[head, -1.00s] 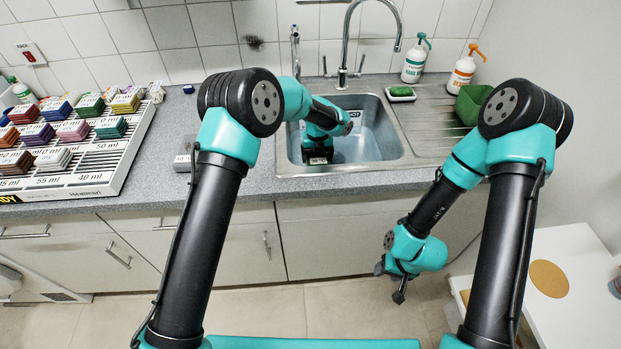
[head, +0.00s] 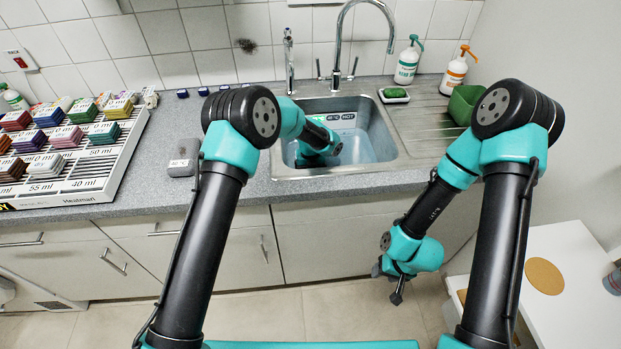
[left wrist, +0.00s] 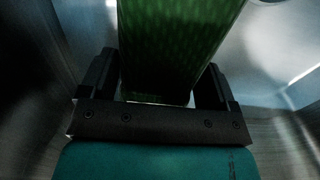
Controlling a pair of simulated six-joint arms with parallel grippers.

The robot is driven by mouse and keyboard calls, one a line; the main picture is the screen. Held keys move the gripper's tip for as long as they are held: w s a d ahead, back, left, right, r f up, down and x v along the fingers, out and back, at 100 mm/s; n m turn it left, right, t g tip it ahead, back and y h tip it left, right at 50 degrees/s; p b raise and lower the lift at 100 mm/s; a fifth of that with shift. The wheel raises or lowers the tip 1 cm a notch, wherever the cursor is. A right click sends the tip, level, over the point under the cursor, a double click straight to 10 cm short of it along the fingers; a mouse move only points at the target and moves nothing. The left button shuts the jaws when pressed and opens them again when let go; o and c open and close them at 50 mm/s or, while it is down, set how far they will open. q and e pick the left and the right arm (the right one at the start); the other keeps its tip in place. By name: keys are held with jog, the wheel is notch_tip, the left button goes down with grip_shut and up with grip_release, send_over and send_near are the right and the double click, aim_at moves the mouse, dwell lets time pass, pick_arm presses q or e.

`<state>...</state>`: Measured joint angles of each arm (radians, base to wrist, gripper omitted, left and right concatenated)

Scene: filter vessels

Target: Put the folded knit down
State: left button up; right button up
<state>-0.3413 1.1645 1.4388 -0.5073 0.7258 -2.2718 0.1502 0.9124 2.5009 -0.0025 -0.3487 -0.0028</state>
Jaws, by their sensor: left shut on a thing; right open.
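The folded knit (left wrist: 178,40) is a thick green block with a fine knit pattern, upright between the fingers of my left gripper (left wrist: 157,82) in the left wrist view. The gripper is shut on it. The metal walls of the sink (head: 373,128) surround them. In the head view my left forearm reaches down into the sink basin, and the left gripper and the knit are hidden there. My right gripper (head: 396,296) is open and empty, hanging in front of the cabinets, low on the right.
A grey rack (head: 104,178) of several coloured folded stacks stands on the left counter. A tap (head: 338,50) rises behind the sink. Two pump bottles (head: 408,62) (head: 453,72), a soap dish (head: 394,95) and a green container (head: 464,104) stand to its right.

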pick_arm(q)
jog(key=shift+f, duration=1.8)
jog(key=shift+f, duration=0.2)
jog(key=o, duration=0.8)
notch_tip(320, 180, up, 12)
jog(key=shift+r, duration=0.2)
